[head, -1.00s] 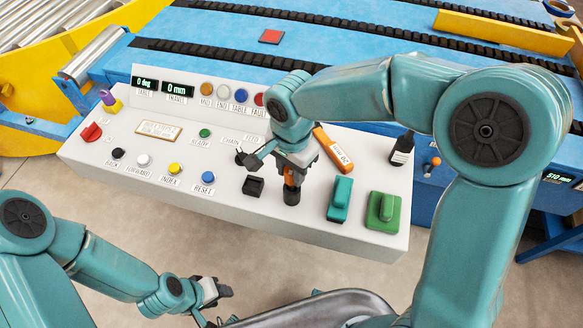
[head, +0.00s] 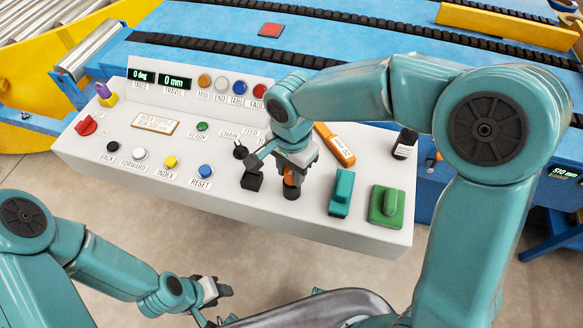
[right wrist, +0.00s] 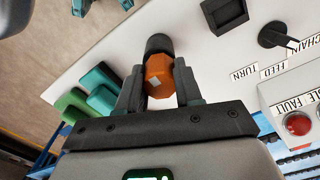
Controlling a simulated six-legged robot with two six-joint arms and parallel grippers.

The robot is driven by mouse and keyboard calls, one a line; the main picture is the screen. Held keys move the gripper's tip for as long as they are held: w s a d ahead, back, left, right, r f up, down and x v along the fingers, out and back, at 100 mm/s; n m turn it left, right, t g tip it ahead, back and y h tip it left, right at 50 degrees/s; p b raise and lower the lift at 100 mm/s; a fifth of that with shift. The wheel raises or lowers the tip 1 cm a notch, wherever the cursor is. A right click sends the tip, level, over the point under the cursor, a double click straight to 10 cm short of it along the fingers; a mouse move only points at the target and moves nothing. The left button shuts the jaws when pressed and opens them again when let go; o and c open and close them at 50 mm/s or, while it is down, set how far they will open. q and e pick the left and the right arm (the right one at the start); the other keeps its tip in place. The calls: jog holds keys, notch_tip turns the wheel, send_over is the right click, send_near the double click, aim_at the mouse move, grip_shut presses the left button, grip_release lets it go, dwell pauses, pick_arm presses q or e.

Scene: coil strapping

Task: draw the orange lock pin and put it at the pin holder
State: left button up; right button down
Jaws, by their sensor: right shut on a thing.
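My right gripper (head: 290,170) is shut on an orange faceted piece (right wrist: 158,75), which looks like the lock pin; it also shows in the head view (head: 289,178). The piece stands upright at a round black cup (head: 291,192) on the white console. In the right wrist view the black cup (right wrist: 158,44) is right beyond the orange head; how deep the piece sits in it is hidden. My left gripper (head: 214,302) is empty, low in front of the console, and its fingers look apart.
The white console (head: 225,200) carries a black square socket (head: 252,181) just left of my right gripper. A labelled orange tool (head: 334,145), a teal block (head: 341,192) and a green block (head: 386,206) lie to the right. An orange knob (head: 437,157) shows beyond the console.

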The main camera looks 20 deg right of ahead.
jog(key=shift+f, duration=0.25)
jog(key=c, duration=0.7)
grip_release()
jog(key=shift+r, duration=0.1)
jog(key=shift+o, duration=0.2)
jog(key=shift+r, duration=0.1)
notch_tip(320, 180, up, 16)
jog(key=shift+p, duration=0.45)
jog(key=shift+r, duration=0.1)
